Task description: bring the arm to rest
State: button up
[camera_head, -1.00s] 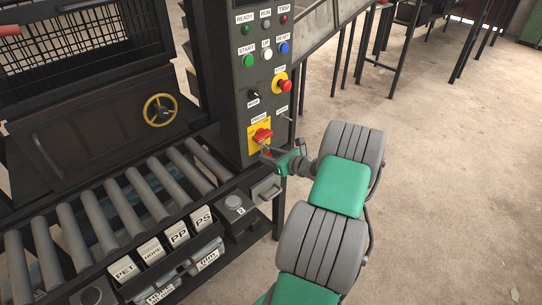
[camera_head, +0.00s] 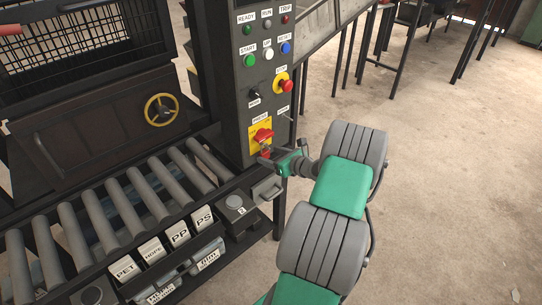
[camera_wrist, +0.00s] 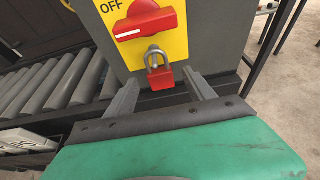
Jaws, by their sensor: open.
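My arm, grey and green, reaches up from the bottom of the head view to the control panel (camera_head: 233,75). My gripper (camera_head: 268,152) is at the panel's lower front, close to the red rotary switch (camera_head: 263,135) on its yellow plate. In the wrist view my gripper (camera_wrist: 163,92) has its two fingers wide apart with nothing held. A red padlock (camera_wrist: 160,77) hangs by its shackle below the switch (camera_wrist: 145,20), beyond and between the fingers. The switch lies level, its handle beside the word OFF. I cannot tell the exact gap between fingers and padlock.
A roller conveyor (camera_head: 110,205) runs at the left, with labelled bins (camera_head: 165,245) along its front. A yellow handwheel (camera_head: 160,110) is on the dark machine behind. A grey handle (camera_head: 267,188) sits below the panel. The floor (camera_head: 450,180) at right is open.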

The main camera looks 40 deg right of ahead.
jog(key=v, duration=0.7)
jog(key=s+a+f+n+g+y, duration=0.4)
jog(key=s+a+f+n+g, duration=0.4)
jog(key=s+f+n, duration=0.75)
jog(key=s+a+r+n+g, duration=0.4)
jog(key=s+a+n, duration=0.3)
jog(key=s+n, duration=0.1)
jog(key=w+a+r+n+g+h+p, duration=0.1)
jog(key=a+r+n+h, duration=0.15)
jog(key=r, duration=0.35)
jog(key=w+a+r+n+g+h+p, duration=0.1)
jog(key=a+r+n+g, duration=0.15)
jog(key=r, duration=0.45)
jog(key=w+a+r+n+t+p, duration=0.1)
jog(key=w+a+r+n+t, duration=0.1)
jog(key=a+r, duration=0.4)
jog(key=w+a+r+n+t+p, duration=0.1)
jog(key=w+a+r+n+t, duration=0.2)
jog(key=a, duration=0.7)
jog(key=w+r+n+h, duration=0.1)
jog(key=w+r+n, duration=0.1)
jog(key=w+r, duration=0.1)
jog(key=shift+w+a, duration=0.2)
jog(key=shift+w, duration=0.6)
